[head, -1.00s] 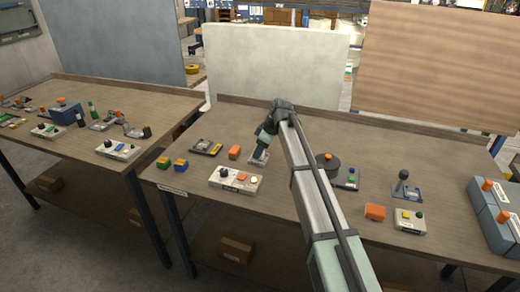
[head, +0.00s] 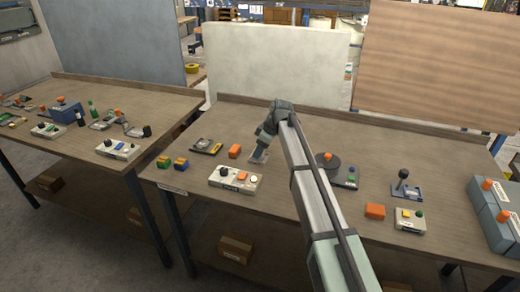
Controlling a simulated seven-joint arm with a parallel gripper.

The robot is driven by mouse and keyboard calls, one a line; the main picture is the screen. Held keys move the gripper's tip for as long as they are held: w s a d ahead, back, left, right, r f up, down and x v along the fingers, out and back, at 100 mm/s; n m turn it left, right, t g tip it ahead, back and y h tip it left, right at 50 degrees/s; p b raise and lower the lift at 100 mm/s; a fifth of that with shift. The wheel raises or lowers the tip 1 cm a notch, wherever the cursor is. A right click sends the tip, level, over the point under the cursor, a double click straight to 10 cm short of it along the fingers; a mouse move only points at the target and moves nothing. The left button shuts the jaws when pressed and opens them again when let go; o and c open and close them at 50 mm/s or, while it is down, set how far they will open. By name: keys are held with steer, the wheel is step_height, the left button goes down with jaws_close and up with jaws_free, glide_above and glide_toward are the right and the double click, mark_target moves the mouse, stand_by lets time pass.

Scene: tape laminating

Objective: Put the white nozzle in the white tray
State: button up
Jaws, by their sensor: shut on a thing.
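My gripper (head: 261,150) points down at the far middle of the right table, just over a small light grey plate (head: 256,159). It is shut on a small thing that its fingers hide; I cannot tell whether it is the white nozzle. No white nozzle can be made out elsewhere. I cannot single out a white tray for sure. A white box (head: 221,184) with a dark knob, an orange button and a pale button lies in front of my gripper, nearer the table's front edge.
An orange block (head: 235,151) and a dark device (head: 206,146) lie left of my gripper. A dark round device (head: 327,166), a joystick (head: 403,183) and another orange block (head: 375,211) lie to the right. The right table's rear middle is clear.

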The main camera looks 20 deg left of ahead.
steer(key=shift+f, duration=0.15)
steer(key=o, duration=1.3)
steer(key=v, duration=1.4)
steer(key=shift+f, duration=0.1)
